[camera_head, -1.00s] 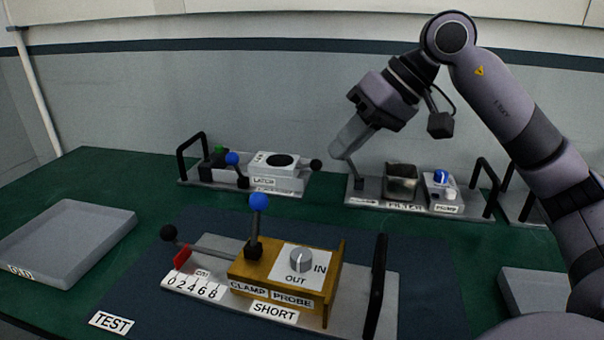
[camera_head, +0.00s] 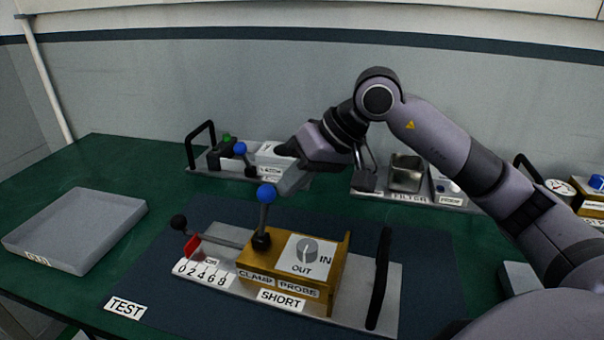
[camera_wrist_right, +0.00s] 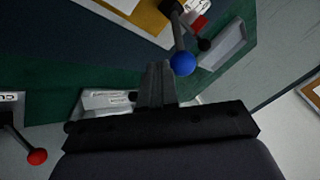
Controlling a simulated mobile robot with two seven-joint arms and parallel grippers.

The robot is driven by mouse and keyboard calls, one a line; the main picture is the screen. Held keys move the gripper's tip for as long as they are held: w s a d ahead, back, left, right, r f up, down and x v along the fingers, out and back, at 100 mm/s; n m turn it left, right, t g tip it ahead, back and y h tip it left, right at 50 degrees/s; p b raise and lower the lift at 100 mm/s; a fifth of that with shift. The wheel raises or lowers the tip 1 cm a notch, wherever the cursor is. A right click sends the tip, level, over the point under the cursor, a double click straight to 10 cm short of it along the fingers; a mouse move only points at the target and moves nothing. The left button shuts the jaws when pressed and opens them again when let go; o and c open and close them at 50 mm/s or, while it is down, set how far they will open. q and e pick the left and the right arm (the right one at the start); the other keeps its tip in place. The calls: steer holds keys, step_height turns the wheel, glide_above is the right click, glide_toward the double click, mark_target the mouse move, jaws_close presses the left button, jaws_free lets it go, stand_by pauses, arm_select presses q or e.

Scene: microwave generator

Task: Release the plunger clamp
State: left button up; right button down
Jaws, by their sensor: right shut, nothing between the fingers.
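The plunger clamp is a lever with a blue ball (camera_head: 266,194) on a dark post, standing upright on the brass block (camera_head: 318,258) above the CLAMP label. The plunger rod (camera_head: 222,241) runs left from the block to a black knob, with a red pointer over the number scale. My right gripper (camera_head: 284,188) is shut and empty, its fingertips just behind and to the right of the blue ball. In the right wrist view the blue ball (camera_wrist_right: 182,63) shows just beyond the shut fingertips (camera_wrist_right: 157,68); I cannot tell whether they touch. My left gripper is not in view.
The unit's black handle (camera_head: 379,278) stands at its right end. A grey tray (camera_head: 75,228) lies at the left. Behind are another unit with a blue-ball lever (camera_head: 239,149) and the FILTER unit (camera_head: 407,190). Green table is clear between the tray and the mat.

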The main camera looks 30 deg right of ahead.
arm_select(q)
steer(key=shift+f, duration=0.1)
arm_select(e)
steer(key=shift+a, duration=0.1)
arm_select(q)
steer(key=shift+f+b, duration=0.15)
steer(key=shift+b, duration=0.15)
arm_select(e)
steer(key=shift+s+a+r, duration=0.15)
steer(key=shift+s, duration=0.05)
